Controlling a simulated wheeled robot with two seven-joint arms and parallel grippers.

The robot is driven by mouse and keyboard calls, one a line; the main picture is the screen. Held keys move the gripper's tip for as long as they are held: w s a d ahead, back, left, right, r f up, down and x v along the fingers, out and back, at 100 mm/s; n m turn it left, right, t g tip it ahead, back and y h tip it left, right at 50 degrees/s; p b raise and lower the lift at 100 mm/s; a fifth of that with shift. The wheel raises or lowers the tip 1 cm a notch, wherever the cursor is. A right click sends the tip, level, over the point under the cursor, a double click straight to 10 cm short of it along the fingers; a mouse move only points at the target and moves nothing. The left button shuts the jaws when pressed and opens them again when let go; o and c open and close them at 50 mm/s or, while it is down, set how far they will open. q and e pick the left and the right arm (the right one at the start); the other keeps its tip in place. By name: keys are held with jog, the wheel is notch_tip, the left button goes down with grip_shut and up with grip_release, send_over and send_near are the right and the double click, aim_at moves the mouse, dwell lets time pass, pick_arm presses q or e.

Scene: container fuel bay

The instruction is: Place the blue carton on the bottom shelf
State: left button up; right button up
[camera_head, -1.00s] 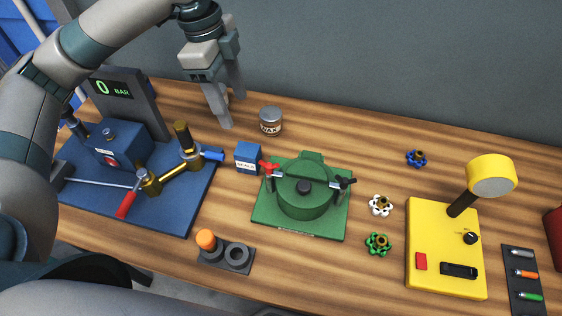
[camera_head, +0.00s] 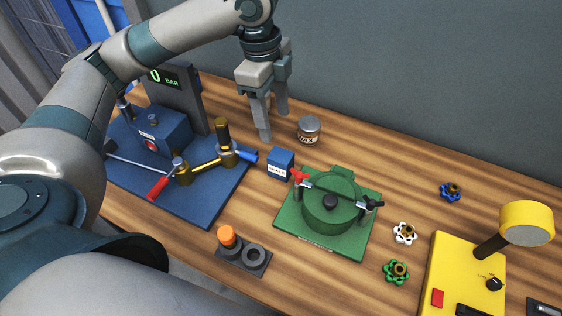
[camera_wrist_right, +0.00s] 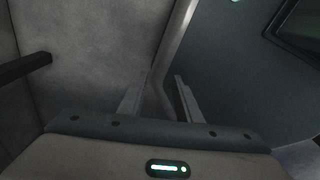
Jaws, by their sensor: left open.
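The blue carton (camera_head: 281,164), a small box with a white label, stands on the wooden bench between the blue test rig and the green pot fixture. My left gripper (camera_head: 274,126) is open and empty, pointing down behind the carton and left of the wax tin. Its fingers are apart from the carton. No bottom shelf shows in either view. In the right wrist view my right gripper (camera_wrist_right: 158,97) has its two fingers apart with nothing seen between them, facing plain grey surfaces.
The wax tin (camera_head: 308,130) stands close to the left gripper. The blue rig (camera_head: 175,195) with brass pipe is on the left. The green fixture (camera_head: 325,240) is right of the carton. Handwheels and a yellow box (camera_head: 462,270) are further right. Bench behind the green fixture is clear.

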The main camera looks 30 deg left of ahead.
pick_arm(q)
jog(key=p, duration=0.1)
send_over(280, 155)
jog(key=f, duration=0.7)
jog(key=shift+a, duration=0.25)
jog(key=shift+f, duration=0.65)
pick_arm(e)
jog(key=shift+a+r, duration=0.7)
jog(key=shift+r, duration=0.15)
jog(key=shift+d, duration=0.1)
pick_arm(q)
jog(key=shift+d+f+p, duration=0.15)
jog(key=shift+f+p, duration=0.2)
jog(key=shift+p, duration=0.2)
notch_tip(280, 155, down, 3)
jog(key=shift+d+f+p, duration=0.1)
jog(key=shift+d+p, duration=0.05)
jog(key=shift+p, duration=0.5)
jog(key=shift+f, duration=0.65)
pick_arm(e)
jog(key=shift+d+r, duration=0.25)
jog(key=shift+r, duration=0.3)
jog(key=shift+d+r, duration=0.25)
jog(key=shift+r, duration=0.25)
